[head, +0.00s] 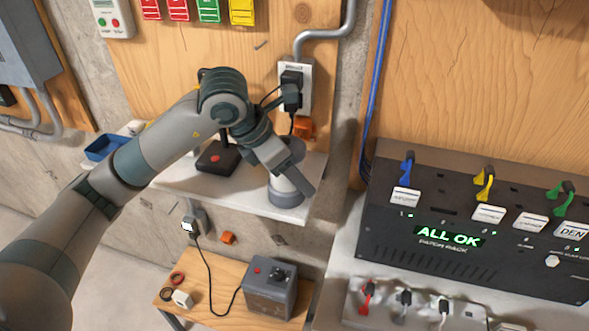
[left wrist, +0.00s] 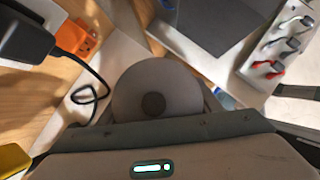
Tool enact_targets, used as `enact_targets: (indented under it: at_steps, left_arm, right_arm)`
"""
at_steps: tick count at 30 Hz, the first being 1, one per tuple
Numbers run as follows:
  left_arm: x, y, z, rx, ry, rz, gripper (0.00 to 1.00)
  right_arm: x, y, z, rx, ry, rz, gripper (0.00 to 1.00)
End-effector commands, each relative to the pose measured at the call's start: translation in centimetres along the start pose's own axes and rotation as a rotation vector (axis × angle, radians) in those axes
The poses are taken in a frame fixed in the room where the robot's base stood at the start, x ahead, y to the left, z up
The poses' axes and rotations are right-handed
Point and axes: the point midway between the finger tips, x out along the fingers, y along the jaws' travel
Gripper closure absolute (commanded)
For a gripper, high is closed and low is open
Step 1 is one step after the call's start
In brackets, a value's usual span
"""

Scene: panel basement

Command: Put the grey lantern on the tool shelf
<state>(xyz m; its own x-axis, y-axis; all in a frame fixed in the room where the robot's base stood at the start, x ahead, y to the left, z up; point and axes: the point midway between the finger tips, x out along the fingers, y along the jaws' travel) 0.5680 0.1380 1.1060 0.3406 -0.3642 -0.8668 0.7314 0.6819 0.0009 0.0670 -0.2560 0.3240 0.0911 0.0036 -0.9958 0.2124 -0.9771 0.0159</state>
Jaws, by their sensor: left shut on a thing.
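The grey lantern (head: 285,194) is a short cylinder with a pale middle and a darker base, upright at the right end of the white tool shelf (head: 228,196). My left gripper (head: 290,176) comes down over it from above and is shut on it. Its base looks to be on or just above the shelf; I cannot tell which. In the left wrist view the lantern's round top (left wrist: 155,88) with a dark centre sits between the fingers, its lower part hidden. My right gripper is not in view.
On the shelf are a black box with a red button (head: 217,157) and a blue tray (head: 107,147). A socket with black plugs (head: 292,88) is on the wall behind. The black patch rack (head: 470,225) stands right. Below is a wooden bench (head: 215,290) with a grey box (head: 270,289).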

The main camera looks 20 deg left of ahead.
Motion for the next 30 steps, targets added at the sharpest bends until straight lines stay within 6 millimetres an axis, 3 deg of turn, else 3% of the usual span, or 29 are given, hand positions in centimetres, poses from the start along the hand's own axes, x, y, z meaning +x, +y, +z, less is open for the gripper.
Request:
enact_targets:
  at_steps: [11,12,14,30]
  left_arm:
    - [0.27,0.04,-0.13,0.000,-0.002,0.001,0.79]
    - [0.26,0.02,-0.15,0.000,0.000,0.001,0.37]
    - [0.22,0.02,-0.13,0.000,0.000,0.001,0.23]
    - [-0.41,0.09,-0.02,0.000,-0.002,0.002,0.23]
  right_arm:
    - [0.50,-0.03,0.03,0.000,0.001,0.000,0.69]
    - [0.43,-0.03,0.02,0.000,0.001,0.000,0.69]
    - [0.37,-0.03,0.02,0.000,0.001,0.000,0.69]
    - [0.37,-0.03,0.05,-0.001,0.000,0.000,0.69]
